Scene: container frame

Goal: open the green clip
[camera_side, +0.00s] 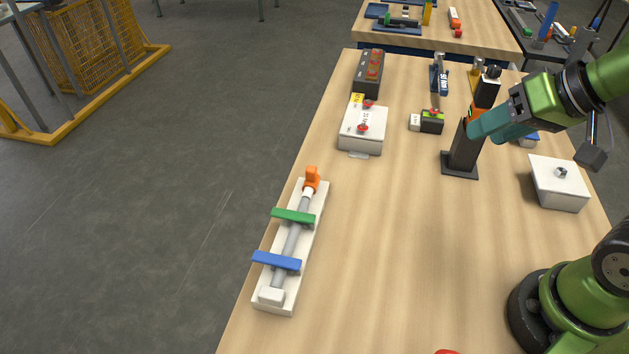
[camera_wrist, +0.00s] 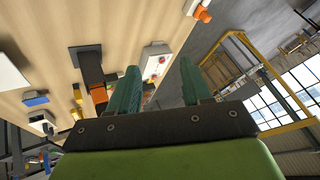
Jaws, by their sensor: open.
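The green clip (camera_side: 293,216) is a flat bar lying across a long white holder (camera_side: 273,306) at the left edge of the table. It crosses a grey rod (camera_side: 291,242) with an orange end piece (camera_side: 312,178), and looks closed. A blue clip (camera_side: 277,261) crosses the same rod nearer the camera. My gripper (camera_side: 474,130) is open and empty, well to the right of and above the holder, by a dark post. In the wrist view my gripper (camera_wrist: 158,68) shows two separated teal fingers. There the orange end piece (camera_wrist: 202,14) shows at the top; the green clip is not visible.
The dark post (camera_side: 463,152) stands close to my fingers. A white box with red knobs (camera_side: 363,127), a black box with red buttons (camera_side: 368,73) and a small green-black block (camera_side: 432,122) stand farther back. A white box (camera_side: 559,184) is at right. The middle table is clear.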

